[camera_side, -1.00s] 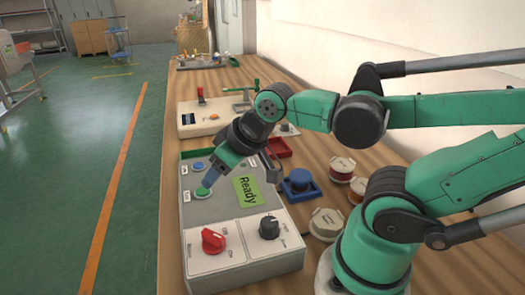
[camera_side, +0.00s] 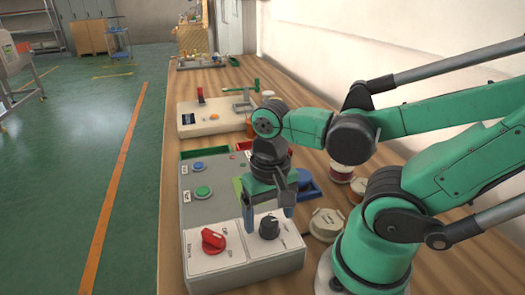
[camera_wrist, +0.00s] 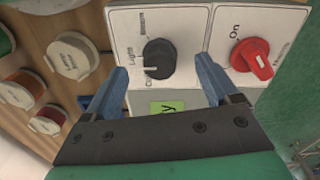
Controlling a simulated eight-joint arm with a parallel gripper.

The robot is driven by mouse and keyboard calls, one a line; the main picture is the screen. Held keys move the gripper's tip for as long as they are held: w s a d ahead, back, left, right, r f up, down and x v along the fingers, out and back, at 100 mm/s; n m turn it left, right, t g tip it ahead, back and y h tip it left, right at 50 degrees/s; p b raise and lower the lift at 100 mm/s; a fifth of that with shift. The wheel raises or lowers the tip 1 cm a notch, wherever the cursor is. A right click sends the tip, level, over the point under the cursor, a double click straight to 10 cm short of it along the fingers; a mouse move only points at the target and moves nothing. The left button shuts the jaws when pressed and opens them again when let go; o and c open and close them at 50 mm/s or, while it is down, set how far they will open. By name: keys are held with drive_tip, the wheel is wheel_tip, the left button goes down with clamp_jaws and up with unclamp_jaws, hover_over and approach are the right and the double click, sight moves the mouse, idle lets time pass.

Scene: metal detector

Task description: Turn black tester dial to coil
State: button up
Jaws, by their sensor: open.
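The black dial (camera_side: 269,226) sits on a white plate at the front right of the grey tester box (camera_side: 209,215). In the wrist view the black dial (camera_wrist: 160,58) has a white pointer line toward a partly readable label beginning with "C"; a "Light" label is beside it. My gripper (camera_side: 268,220) points down over the dial, with a blue finger on each side of it. In the wrist view my gripper (camera_wrist: 165,80) is open and the dial lies between and beyond the fingertips, with gaps on both sides. I see no contact.
Blue (camera_side: 197,167) and green (camera_side: 202,191) buttons are on the box's rear part. Round containers (camera_side: 327,224) stand at right. A cream device (camera_side: 213,117) is behind.

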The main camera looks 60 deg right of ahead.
drive_tip(key=shift+f, duration=0.85)
clamp_jaws()
drive_tip(key=shift+n, duration=0.4)
drive_tip(key=n, duration=1.1)
